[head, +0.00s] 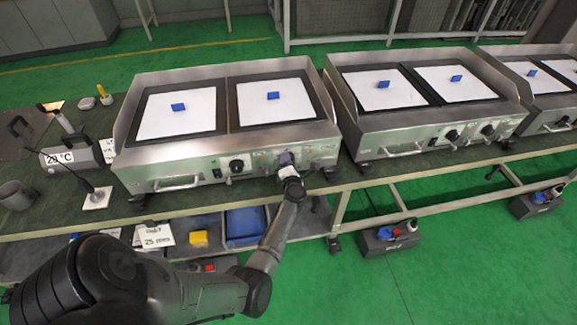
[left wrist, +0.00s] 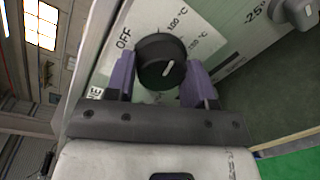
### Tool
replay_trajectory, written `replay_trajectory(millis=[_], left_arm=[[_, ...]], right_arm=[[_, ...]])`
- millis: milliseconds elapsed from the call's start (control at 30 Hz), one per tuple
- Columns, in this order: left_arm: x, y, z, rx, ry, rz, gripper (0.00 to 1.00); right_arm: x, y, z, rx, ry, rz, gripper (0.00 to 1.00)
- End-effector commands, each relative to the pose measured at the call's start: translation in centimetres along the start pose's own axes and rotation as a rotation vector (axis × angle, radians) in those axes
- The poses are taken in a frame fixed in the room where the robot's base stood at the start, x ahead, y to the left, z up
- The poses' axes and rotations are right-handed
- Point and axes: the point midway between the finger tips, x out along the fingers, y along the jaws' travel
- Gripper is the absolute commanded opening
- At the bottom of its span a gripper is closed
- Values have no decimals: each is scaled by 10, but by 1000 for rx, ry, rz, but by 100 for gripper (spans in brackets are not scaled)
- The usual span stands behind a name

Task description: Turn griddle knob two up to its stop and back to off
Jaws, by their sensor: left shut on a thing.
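The nearest griddle (head: 230,160) has a steel front panel with two black knobs. Its left knob (head: 236,166) is free. My left gripper (head: 288,167) is at the right knob, which it mostly hides in the head view. In the left wrist view this black knob (left wrist: 160,60) sits between the purple fingers of the left gripper (left wrist: 161,78), which is shut on it. Its white pointer line slants up and right, away from the OFF print and toward the temperature marks; the exact reading is unclear. My right gripper is not in view.
Blue blocks (head: 273,96) lie on the white griddle plates. More griddles (head: 430,130) stand to the right on the green bench. Another knob (left wrist: 292,12) shows in the wrist view.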

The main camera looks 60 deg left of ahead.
Motion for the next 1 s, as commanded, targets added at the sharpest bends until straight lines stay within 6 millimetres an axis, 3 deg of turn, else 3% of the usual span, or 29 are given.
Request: replay_trajectory(millis=[1000], left_arm=[[0, -7, -3, -956, -80, 32, 25]], right_arm=[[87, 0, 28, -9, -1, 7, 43]])
